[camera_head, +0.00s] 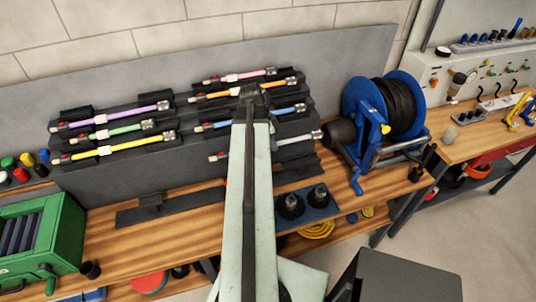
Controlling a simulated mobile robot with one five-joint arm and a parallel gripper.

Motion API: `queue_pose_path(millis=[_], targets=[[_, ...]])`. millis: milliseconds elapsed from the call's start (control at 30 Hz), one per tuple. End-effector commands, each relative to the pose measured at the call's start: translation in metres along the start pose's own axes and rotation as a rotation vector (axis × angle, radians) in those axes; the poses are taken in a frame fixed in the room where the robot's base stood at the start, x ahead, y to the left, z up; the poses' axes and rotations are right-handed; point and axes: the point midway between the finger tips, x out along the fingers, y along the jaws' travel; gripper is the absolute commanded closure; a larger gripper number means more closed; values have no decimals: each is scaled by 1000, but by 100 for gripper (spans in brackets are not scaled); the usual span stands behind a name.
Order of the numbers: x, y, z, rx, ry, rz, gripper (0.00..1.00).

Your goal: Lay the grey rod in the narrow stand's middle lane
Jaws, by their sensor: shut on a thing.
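The grey rod (295,138), with a red-tipped left end, slants across the front of the right dark stand and passes behind my arm. My gripper (250,92) is at the dark far end of my arm, and its jaws are mostly hidden. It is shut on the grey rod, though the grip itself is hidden. The right stand (312,165) also bears pink (245,76), orange (275,86) and blue (287,111) rods. The left dark stand (75,114) bears purple (125,113), green (125,129) and yellow (130,146) rods. I cannot tell which stand is the narrow one.
A low dark rack (180,207) lies on the wooden bench (130,240). A green box (65,245) stands at left. A blue hose reel (405,95) stands close on the right. Black fittings sit on a blue plate (318,212). A grey panel (345,65) rises behind.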

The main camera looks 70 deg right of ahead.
Motion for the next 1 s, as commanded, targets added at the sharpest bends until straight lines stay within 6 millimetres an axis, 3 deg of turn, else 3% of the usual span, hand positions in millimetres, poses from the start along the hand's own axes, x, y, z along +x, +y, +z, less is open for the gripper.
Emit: queue_pose_path(millis=[33,233,567,1000], targets=[[18,0,7,-2,0,-1,100],[67,-2,25,-8,0,-3,100],[71,-2,28,-10,0,-3,100],[118,-2,43,-11,0,-4,100]])
